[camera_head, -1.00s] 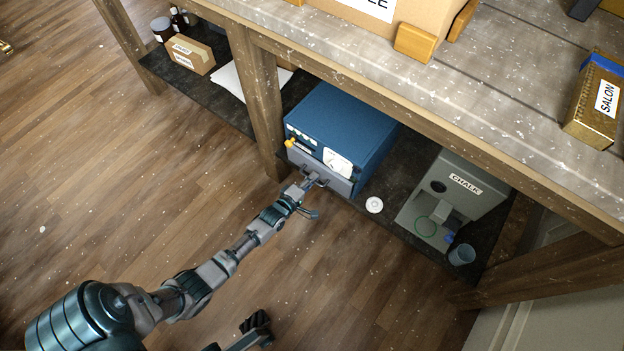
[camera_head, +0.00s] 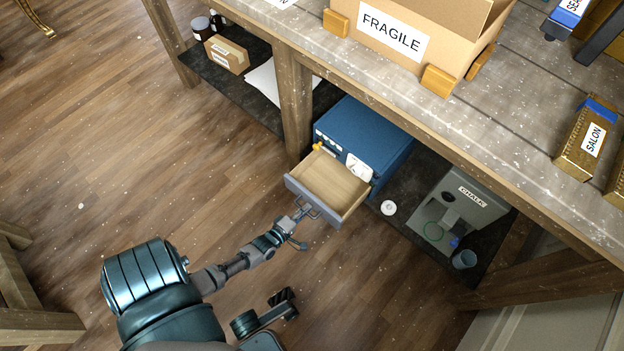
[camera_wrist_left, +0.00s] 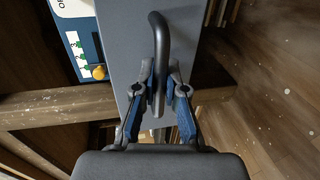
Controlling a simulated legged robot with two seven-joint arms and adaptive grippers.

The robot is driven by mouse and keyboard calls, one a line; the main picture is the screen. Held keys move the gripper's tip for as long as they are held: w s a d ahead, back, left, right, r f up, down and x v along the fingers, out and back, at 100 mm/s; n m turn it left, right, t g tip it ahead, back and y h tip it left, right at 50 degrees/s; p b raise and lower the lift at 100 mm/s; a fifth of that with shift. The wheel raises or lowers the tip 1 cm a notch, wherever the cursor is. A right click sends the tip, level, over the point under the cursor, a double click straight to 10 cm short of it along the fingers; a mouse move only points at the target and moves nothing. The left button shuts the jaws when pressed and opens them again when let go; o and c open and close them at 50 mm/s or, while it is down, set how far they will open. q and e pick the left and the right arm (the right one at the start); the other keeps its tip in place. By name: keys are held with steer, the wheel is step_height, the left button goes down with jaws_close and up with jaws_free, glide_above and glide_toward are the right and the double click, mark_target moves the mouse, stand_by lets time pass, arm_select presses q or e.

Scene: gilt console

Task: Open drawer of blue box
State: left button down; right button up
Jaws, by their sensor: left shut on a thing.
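The blue box (camera_head: 368,135) sits on the dark lower shelf of the workbench. Its drawer (camera_head: 330,182) is pulled well out, and the pale wooden inside shows empty. My left gripper (camera_head: 303,211) is at the grey drawer front and shut on its handle. In the left wrist view the dark bar handle (camera_wrist_left: 160,60) runs between the two fingers of the left gripper (camera_wrist_left: 161,88), with the grey drawer front (camera_wrist_left: 125,50) behind it. Part of the box's face with a yellow knob (camera_wrist_left: 99,72) shows there too. My right gripper cannot be made out.
The bench top (camera_head: 480,110) overhangs the shelf. The floor in front is clear.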

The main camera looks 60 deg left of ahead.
arm_select(q)
steer(key=shift+s+d+f, duration=0.1)
steer(key=shift+s+d, duration=0.1)
steer(key=shift+s, duration=0.6)
steer(key=shift+s+d+f, duration=0.1)
steer(key=shift+s+d, duration=0.05)
steer(key=shift+s, duration=0.6)
steer(key=c, duration=1.2)
jaws_free()
steer(key=shift+w, duration=0.1)
steer(key=shift+r, duration=0.1)
steer(key=v, duration=1.2)
steer(key=shift+a, duration=0.1)
